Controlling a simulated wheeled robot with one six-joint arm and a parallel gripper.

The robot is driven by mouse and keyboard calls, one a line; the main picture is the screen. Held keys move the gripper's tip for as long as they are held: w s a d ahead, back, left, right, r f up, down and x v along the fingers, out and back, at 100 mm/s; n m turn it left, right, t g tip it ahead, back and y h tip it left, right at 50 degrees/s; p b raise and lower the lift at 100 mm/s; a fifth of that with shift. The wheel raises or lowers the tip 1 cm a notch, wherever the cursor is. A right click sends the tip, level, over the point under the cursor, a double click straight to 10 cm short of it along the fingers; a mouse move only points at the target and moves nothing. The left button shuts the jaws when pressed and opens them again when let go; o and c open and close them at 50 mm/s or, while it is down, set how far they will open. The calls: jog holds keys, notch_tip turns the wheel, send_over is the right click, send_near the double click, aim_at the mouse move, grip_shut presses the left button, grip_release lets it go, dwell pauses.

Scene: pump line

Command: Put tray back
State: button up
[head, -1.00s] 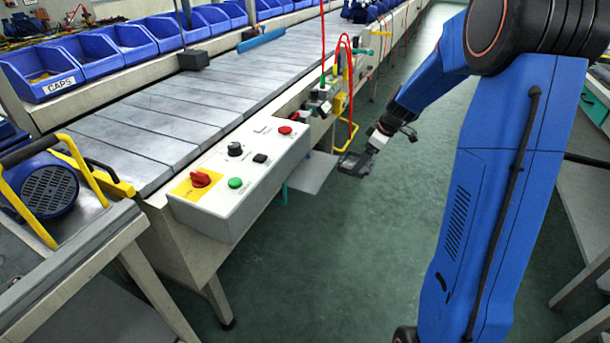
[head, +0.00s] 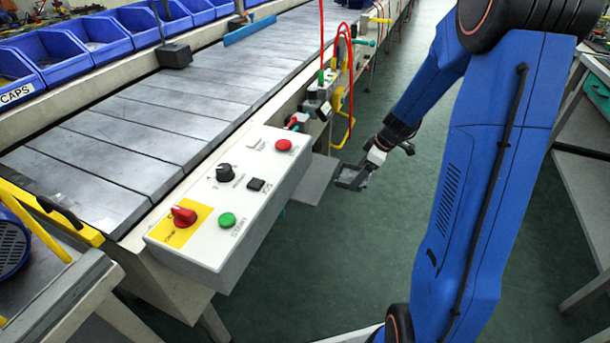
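My gripper (head: 351,178) hangs over the aisle at mid-picture, just right of a flat grey plate (head: 318,181) beside the conveyor. I cannot tell whether this plate is the tray or a fixed shelf.
The conveyor (head: 150,130) runs along the left, with blue bins (head: 55,52) behind it. Red hoses (head: 348,60) and yellow fittings hang at its side. A cart with a yellow handle (head: 40,215) stands at lower left. The green aisle floor (head: 300,270) is clear.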

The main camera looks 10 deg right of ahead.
jog(key=w+a, duration=0.3)
jog(key=a, duration=0.2)
jog(key=w+a+f, duration=0.1)
jog(key=w+a, duration=0.3)
jog(key=w+a+f, duration=0.1)
jog(key=w+a, duration=0.2)
jog(key=a, duration=0.2)
jog(key=shift+w+a+f, duration=0.25)
jog(key=shift+w+a, duration=0.05)
jog(key=shift+w+a+f, duration=0.1)
jog(key=shift+f, duration=1.05)
jog(key=shift+a+f, duration=0.1)
jog(key=shift+f, duration=1)
jog(key=o, duration=1)
jog(key=shift+f, duration=0.1)
